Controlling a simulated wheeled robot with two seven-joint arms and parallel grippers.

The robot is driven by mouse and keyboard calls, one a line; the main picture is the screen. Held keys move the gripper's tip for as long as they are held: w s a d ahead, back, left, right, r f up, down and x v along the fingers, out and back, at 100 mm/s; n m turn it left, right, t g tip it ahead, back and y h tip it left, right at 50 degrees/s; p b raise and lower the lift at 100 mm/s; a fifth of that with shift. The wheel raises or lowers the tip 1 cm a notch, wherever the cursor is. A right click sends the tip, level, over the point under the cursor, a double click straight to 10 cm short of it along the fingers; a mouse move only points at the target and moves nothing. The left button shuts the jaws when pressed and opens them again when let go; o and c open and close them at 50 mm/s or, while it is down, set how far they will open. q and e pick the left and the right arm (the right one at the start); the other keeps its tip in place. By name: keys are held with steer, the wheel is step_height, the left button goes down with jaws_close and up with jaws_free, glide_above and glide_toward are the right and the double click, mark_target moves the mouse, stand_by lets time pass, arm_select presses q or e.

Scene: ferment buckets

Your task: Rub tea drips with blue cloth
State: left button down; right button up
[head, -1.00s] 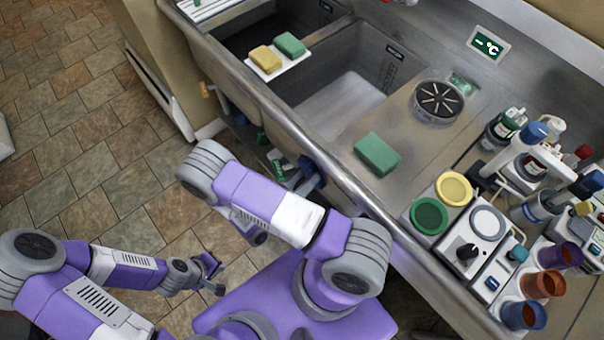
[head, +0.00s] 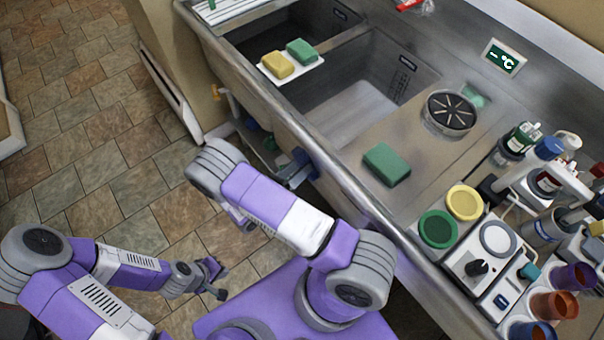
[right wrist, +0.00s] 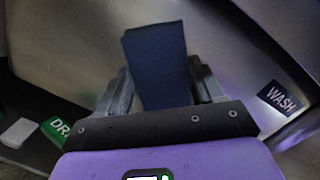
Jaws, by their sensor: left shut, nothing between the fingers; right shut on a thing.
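My right gripper (right wrist: 163,84) is shut on the dark blue cloth (right wrist: 157,48), which stands up between its fingers in the right wrist view. In the head view a dark blue shape (head: 299,166) shows low at the sink's front, beside my right arm; I cannot tell whether it is the cloth. My left gripper (head: 216,279) is shut and empty, low over the tiled floor at the lower left, away from the sink. I cannot make out tea drips in either view.
The steel sink has a green sponge (head: 386,165) on its deck and a white tray (head: 308,70) with yellow and green sponges across its basins. Jars and bottles crowd the right. In the right wrist view, a WASH label (right wrist: 279,97) and a green label (right wrist: 58,128) show.

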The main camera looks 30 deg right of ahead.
steer(key=shift+w, duration=0.35)
steer(key=shift+a, duration=0.15)
steer(key=shift+w+r+b+v, duration=0.1)
steer(key=shift+r+b+v, duration=0.1)
steer(key=shift+v, duration=1.2)
steer(key=shift+w+r+b+v, duration=0.1)
steer(key=shift+w+b+v, duration=0.05)
steer(key=shift+v, duration=1.25)
steer(key=shift+a, duration=0.15)
steer(key=v, duration=0.2)
steer(key=shift+a+r+b, duration=0.15)
steer(key=shift+a+b, duration=0.15)
steer(key=shift+a, duration=0.15)
